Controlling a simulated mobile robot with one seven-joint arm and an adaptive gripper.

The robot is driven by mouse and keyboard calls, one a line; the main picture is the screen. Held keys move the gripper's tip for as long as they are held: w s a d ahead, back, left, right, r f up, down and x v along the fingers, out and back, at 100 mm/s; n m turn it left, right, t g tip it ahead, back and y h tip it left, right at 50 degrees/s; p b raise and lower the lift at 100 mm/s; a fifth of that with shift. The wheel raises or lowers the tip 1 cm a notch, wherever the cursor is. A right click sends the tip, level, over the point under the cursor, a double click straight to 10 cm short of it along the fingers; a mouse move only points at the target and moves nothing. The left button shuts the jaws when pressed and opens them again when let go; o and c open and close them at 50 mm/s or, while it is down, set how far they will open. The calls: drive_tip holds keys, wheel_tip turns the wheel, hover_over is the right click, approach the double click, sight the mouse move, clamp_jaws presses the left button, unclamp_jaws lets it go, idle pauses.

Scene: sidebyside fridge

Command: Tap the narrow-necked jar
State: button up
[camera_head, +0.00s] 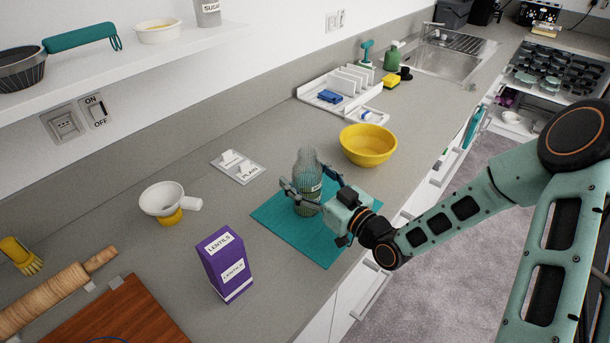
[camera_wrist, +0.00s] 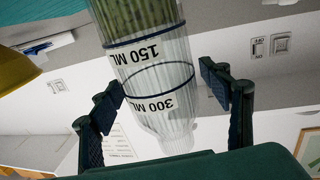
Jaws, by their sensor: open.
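The narrow-necked jar (camera_head: 308,162) is clear, with green contents in its lower part, and stands upright on a teal mat (camera_head: 328,246). In the wrist view the jar (camera_wrist: 150,58) appears upside down, with dark bands marked 150 ML and 300 ML. My gripper (camera_head: 305,179) reaches the jar from the right at the height of its body. Its fingers are open, one on each side of the jar; the wrist view shows the spread fingers too (camera_wrist: 162,90). Gaps show between jar and fingers there, and I cannot tell whether either finger touches it.
A yellow bowl (camera_head: 368,146) stands behind the mat. A purple lentils box (camera_head: 226,265) stands in front left.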

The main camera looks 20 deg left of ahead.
drive_tip(key=v, duration=1.2)
drive_tip(key=shift+s, duration=0.1)
